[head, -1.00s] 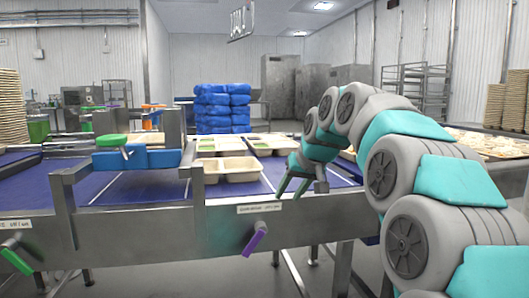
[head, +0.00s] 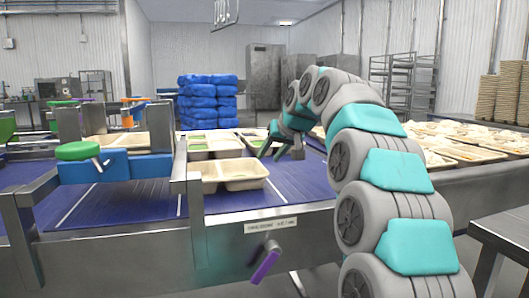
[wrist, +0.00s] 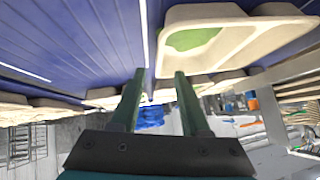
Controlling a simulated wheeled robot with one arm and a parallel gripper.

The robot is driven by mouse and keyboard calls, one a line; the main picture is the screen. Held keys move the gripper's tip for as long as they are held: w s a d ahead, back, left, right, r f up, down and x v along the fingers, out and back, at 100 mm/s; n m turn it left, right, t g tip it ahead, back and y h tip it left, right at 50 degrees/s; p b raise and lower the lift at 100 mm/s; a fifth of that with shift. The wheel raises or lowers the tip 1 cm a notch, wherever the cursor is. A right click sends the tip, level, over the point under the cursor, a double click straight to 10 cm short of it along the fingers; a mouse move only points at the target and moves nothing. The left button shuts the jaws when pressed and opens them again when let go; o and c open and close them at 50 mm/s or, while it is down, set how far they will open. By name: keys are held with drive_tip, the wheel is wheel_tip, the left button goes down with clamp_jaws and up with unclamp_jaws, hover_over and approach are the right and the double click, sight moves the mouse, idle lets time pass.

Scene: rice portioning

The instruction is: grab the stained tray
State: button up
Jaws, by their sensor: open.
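Several beige two-compartment trays sit on the blue conveyor. The nearest tray (head: 228,176) shows no clear mark from here. Behind it are trays with green in them (head: 200,148). In the wrist view, one tray (wrist: 236,50) has a green patch (wrist: 193,38) in a compartment; I cannot tell whether it is a stain or food. My gripper (head: 268,153) is open and empty, just right of the tray group. In the wrist view its fingers (wrist: 160,80) point toward the belt, close to that tray's edge but apart from it as far as I see.
The blue conveyor (head: 290,188) is bare right of the nearest tray. A metal frame with a blue unit (head: 120,166) and green knob spans the belt at left. A stack of blue bags (head: 208,100) stands behind. Filled trays (head: 455,150) line the right side.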

sight(262, 165)
idle(0.3)
drive_tip(key=shift+p+x, duration=0.4)
drive_tip(key=shift+x, duration=3.45)
drive_tip(key=shift+c, duration=0.3)
drive_tip(key=shift+s, duration=0.1)
clamp_jaws()
